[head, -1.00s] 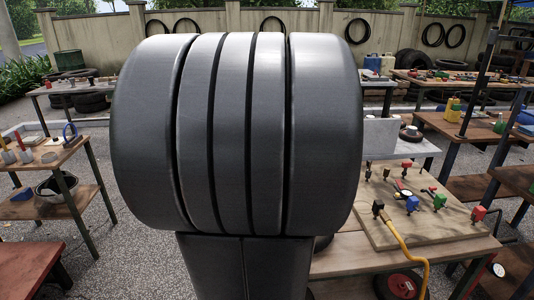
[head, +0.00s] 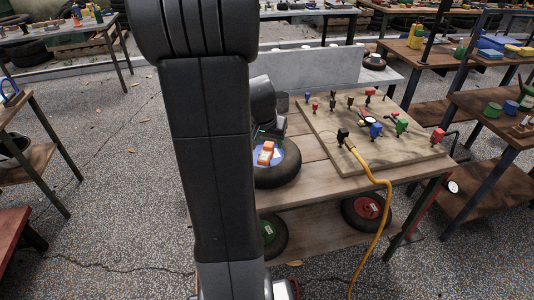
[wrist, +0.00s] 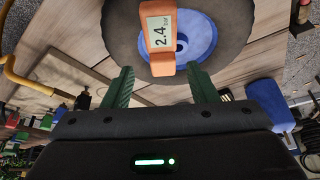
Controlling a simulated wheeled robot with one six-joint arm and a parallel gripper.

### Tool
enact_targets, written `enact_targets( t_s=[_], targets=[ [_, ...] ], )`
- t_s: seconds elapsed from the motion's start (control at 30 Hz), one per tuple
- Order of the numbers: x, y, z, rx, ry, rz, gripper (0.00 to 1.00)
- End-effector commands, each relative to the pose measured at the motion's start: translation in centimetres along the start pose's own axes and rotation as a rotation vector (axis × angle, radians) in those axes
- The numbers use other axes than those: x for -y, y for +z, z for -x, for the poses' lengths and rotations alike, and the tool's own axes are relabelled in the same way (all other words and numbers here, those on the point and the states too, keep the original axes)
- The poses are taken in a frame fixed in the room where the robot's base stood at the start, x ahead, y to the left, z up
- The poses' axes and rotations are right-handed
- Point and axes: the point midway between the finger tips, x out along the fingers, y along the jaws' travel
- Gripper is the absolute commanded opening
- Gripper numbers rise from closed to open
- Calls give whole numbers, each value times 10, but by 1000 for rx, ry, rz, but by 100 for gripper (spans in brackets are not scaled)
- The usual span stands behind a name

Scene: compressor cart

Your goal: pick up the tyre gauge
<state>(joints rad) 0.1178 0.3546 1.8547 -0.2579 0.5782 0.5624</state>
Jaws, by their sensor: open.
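The tyre gauge (head: 266,153) is orange and lies on the blue hub of a black tyre (head: 284,176) on the wooden cart top. In the wrist view the gauge (wrist: 160,40) has a light display reading 2.4 bar. My gripper (wrist: 163,82) is open, with its two green fingers apart and nothing between them. The gauge's near end lies just beyond the gap between the fingertips, roughly centred. In the head view my gripper (head: 268,134) is just behind the gauge, partly hidden by my arm.
A board (head: 340,118) with several coloured fittings and a yellow hose (head: 381,215) fills the cart's right side. A low grey panel (head: 318,66) stands behind. In the wrist view a blue object (wrist: 268,105) lies right of the fingers.

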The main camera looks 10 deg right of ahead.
Motion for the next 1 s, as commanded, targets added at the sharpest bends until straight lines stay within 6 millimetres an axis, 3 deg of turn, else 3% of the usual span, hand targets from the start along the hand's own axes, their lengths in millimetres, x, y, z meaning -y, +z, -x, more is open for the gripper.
enact_targets(
  t_s=[0.3,0.6,0.8,0.9,1.0],
  targets=[
    [3,4,-38,4,1,0,53],
    [3,3,-41,1,0,0,53],
    [3,3,-41,1,0,0,13],
    [3,3,-41,1,0,0,7],
    [3,3,-41,1,0,0,7]
  ],
)
